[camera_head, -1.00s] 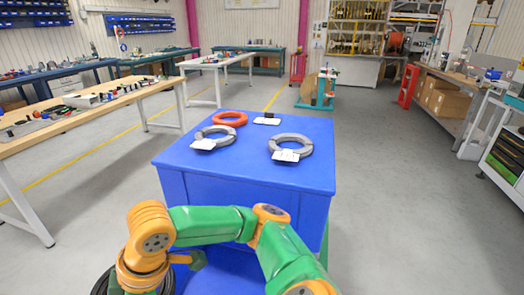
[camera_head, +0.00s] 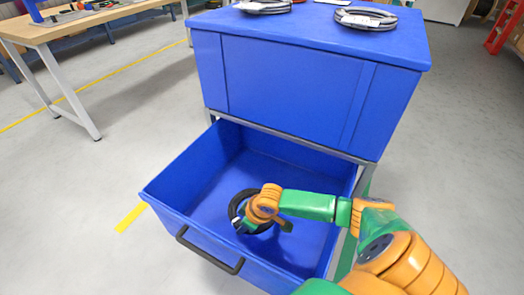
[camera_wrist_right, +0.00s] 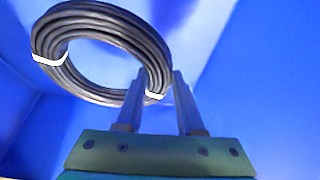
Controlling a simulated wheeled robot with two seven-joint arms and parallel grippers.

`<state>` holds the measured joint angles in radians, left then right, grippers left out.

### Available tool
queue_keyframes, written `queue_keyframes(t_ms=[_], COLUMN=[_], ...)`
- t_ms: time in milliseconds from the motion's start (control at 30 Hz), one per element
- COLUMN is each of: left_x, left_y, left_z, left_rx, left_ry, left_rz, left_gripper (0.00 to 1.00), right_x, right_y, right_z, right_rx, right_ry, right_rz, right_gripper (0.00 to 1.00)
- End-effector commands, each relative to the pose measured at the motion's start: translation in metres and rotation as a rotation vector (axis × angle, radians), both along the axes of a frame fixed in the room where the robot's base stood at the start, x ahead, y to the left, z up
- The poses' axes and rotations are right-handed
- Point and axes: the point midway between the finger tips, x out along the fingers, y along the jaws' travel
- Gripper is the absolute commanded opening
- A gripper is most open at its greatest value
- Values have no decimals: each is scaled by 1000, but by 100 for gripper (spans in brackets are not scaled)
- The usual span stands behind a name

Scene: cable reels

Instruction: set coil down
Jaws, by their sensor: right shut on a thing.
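A black cable coil (camera_head: 233,207) is inside the open blue drawer (camera_head: 180,166). My right gripper (camera_head: 240,222) is at the coil, low in the drawer. In the right wrist view the coil (camera_wrist_right: 75,82), with white ties around it, reaches in between the two fingers of my right gripper (camera_wrist_right: 159,85), which is shut on the coil's edge. I cannot tell whether the coil touches the drawer floor. My left gripper is not in view.
The blue cabinet (camera_head: 285,80) stands behind the drawer, with coils (camera_head: 368,20) on its top. The drawer's front has a dark handle (camera_head: 208,250). The drawer floor left of the coil is bare. A workbench (camera_head: 75,30) stands at the upper left.

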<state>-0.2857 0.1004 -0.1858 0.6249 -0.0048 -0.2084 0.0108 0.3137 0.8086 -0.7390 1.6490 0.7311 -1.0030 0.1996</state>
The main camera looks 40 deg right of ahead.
Motion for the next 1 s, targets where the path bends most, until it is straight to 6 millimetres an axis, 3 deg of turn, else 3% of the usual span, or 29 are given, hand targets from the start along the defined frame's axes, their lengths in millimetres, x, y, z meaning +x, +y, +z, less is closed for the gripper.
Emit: queue_keyframes(t_ms=[33, 100, 267, 400, 533, 767, 800, 867, 1000], left_x=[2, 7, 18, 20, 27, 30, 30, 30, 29], left_y=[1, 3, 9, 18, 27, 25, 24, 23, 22], left_z=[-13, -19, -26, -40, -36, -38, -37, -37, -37], left_rx=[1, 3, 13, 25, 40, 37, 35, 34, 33], left_ry=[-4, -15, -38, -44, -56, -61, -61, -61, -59], left_rz=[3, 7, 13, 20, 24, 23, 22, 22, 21], left_gripper=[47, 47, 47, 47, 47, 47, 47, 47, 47], right_x=[0, 0, 0, 0, 0, 0, 0, 0, 0], right_y=[1, 0, 1, 1, 1, 1, 1, 1, 1], right_z=[-20, -34, -53, -80, -81, -84, -83, -83, -83], right_rx=[1, 0, 1, 1, 0, 1, 1, 1, 1], right_ry=[1, 0, -1, -1, -2, -2, 0, 0, 0], right_rz=[-1, 0, 0, 0, 1, 1, 0, 0, 0], right_gripper=[0, 0, 0, 0, 0, 0, 48, 64, 67])
